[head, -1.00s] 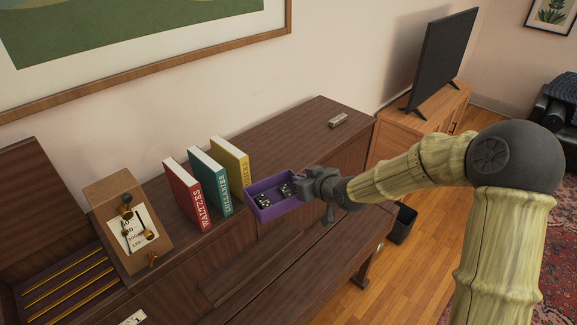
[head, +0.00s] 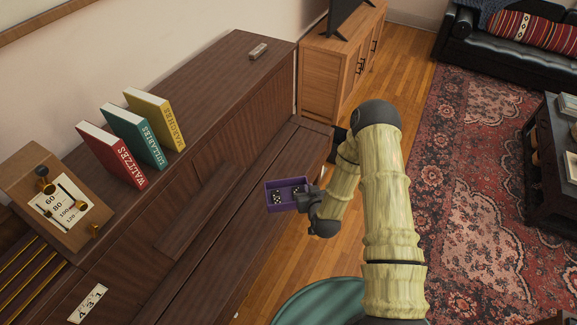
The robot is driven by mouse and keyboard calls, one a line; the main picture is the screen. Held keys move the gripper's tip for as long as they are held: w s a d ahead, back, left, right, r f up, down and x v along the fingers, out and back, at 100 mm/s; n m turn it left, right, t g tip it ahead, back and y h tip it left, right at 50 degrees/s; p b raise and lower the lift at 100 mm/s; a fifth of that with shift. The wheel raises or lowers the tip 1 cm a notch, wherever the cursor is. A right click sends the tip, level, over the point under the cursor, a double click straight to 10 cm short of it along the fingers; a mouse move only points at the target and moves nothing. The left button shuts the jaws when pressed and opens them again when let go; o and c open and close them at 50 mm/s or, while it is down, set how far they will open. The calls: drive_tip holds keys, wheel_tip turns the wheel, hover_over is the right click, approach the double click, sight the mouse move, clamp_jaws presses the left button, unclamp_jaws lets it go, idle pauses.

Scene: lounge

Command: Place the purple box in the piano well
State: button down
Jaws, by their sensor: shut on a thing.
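The purple box (head: 285,208) is a small open tray with black-and-white dice inside. My gripper (head: 307,199) is shut on its right side and holds it about level, in front of the piano's front edge in the picture. The dark brown piano (head: 215,75) runs from lower left to upper centre. The piano well (head: 22,262), an open compartment with gold rods, shows partly at the lower left edge. The box is well to the right of it. The fingertips are hard to make out.
Red, teal (head: 128,128) and yellow books stand on the piano, beside a wooden metronome (head: 45,180). A small light block (head: 258,51) lies at its far end. A teal round seat (head: 325,302) is below my arm. Wood floor and a red rug (head: 480,190) lie right.

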drive_tip(key=s+d+f+b, duration=0.2)
drive_tip(key=d+f+b, duration=0.1)
drive_tip(key=f, duration=0.4)
drive_tip(key=s+d+f+m+h+b, duration=0.1)
drive_tip(key=s+d+f+b, duration=0.2)
drive_tip(key=f+b, duration=0.3)
drive_tip(key=s+d+f+m+h+b, duration=0.1)
drive_tip(key=s+d+f+b, duration=0.1)
drive_tip(key=f+b, duration=0.3)
wheel_tip(320, 180, down, 3)
drive_tip(key=shift+s+d+f, duration=0.2)
drive_tip(key=shift+s+d, duration=0.15)
drive_tip(key=shift+d, duration=0.15)
